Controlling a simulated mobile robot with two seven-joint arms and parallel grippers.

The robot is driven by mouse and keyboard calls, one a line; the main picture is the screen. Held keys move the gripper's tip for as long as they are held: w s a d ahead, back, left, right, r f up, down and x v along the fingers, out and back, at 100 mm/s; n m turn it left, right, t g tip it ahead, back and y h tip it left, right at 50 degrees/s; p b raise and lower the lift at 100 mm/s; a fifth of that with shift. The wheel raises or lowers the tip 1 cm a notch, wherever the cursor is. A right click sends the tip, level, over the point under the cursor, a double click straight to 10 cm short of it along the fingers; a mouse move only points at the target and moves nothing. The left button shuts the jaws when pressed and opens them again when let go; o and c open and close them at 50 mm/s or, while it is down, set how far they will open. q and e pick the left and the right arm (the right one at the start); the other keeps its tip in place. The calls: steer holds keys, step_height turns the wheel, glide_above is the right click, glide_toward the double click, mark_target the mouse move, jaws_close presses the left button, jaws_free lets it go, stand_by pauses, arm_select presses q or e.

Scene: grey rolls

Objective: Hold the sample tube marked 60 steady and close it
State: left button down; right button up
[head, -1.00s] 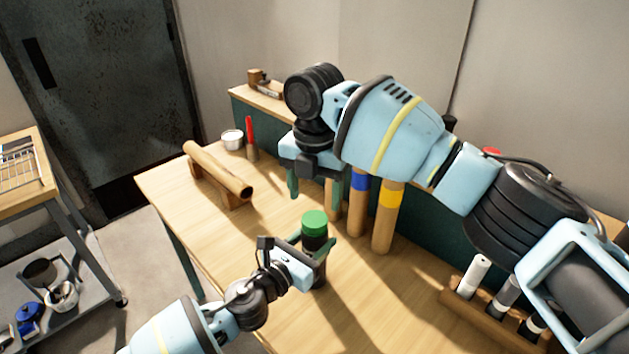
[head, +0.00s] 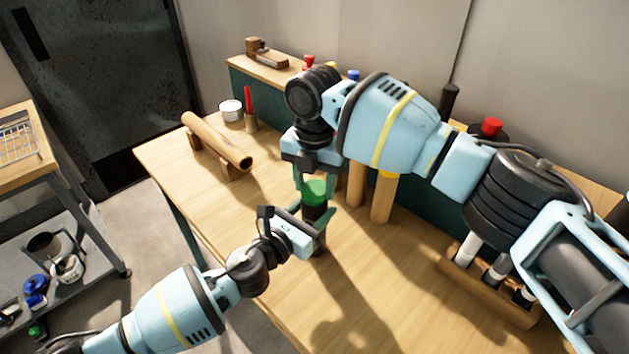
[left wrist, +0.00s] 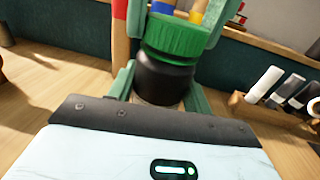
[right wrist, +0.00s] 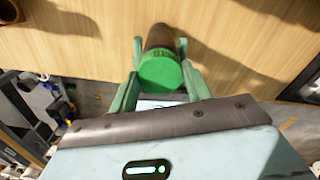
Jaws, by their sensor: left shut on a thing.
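The sample tube (head: 313,214) is a dark cylinder standing upright on the wooden table, with a green ribbed cap (head: 315,190) on its top. No number is readable on it. My left gripper (head: 312,232) is shut on the dark body below the cap; the left wrist view shows the body (left wrist: 160,82) between the fingers. My right gripper (head: 317,184) points down over the tube from above. In the right wrist view its fingers stand open on both sides of the green cap (right wrist: 160,72). Whether they touch it is hard to tell.
Wooden posts (head: 382,203) stand close behind the tube. A roll on a stand (head: 217,141), a white tub (head: 231,109) and a red-tipped tool (head: 249,108) are at the back left. A wooden rack (head: 488,290) with several cylinders is at right. The front table is clear.

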steer(key=c, duration=0.4)
steer(key=m, duration=1.3)
steer(key=shift+m, duration=0.4)
steer(key=m, duration=0.6)
steer(key=shift+m, duration=0.4)
steer(key=m, duration=0.3)
steer(key=shift+f+m, duration=0.1)
steer(key=shift+m, duration=0.2)
steer(key=m, duration=0.4)
steer(key=shift+m, duration=0.4)
steer(key=o, duration=1.1)
